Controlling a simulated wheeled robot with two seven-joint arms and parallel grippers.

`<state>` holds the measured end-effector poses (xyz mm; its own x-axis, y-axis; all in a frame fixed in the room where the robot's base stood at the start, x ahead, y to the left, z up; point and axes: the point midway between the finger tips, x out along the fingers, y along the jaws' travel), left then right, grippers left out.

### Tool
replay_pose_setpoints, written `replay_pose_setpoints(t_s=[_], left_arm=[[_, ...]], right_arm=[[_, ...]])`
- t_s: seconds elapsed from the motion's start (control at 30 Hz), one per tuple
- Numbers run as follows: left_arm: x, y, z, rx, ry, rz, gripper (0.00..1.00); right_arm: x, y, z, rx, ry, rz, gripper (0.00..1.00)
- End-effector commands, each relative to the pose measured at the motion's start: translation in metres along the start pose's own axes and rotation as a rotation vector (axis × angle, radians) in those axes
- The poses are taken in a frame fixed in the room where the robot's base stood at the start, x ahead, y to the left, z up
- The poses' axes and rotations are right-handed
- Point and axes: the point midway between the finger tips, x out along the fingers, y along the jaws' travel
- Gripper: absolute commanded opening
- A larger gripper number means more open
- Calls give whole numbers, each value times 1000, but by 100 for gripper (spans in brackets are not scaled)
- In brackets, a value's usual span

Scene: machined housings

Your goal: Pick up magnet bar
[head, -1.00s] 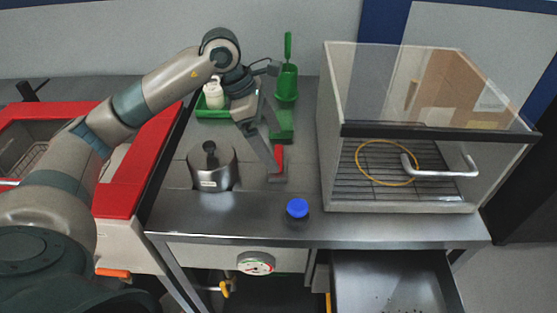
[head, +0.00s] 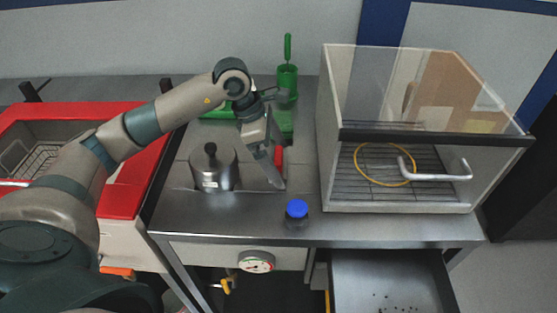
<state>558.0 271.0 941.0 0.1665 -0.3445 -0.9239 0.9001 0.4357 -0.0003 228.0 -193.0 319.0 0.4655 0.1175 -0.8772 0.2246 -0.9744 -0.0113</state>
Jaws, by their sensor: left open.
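The magnet bar looks to be the small red piece (head: 279,157) on the steel worktop, right of the round metal housing. My right gripper is not in view.
A round metal housing with a black knob (head: 212,172) stands just left of the gripper. A blue-capped jar (head: 297,210) stands near the front edge. A green tray and green brush holder (head: 287,83) are behind. A clear-lidded box (head: 430,92) fills the right.

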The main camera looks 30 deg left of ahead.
Motion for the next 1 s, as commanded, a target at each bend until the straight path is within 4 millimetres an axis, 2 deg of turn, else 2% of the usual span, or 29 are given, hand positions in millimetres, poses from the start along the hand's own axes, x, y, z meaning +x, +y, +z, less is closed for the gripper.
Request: replay_pose_setpoints(t_s=[0.1,0.5,0.57,0.73,1.0], left_arm=[[3,0,0,1,0,-1,100],[2,0,0,1,0,0,100],[2,0,0,1,0,0,88],[2,0,0,1,0,0,47],[1,0,1,1,-1,1,47]], right_arm=[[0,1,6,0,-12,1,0],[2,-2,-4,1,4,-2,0],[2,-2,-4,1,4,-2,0],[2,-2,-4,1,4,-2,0],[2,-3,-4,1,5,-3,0]])
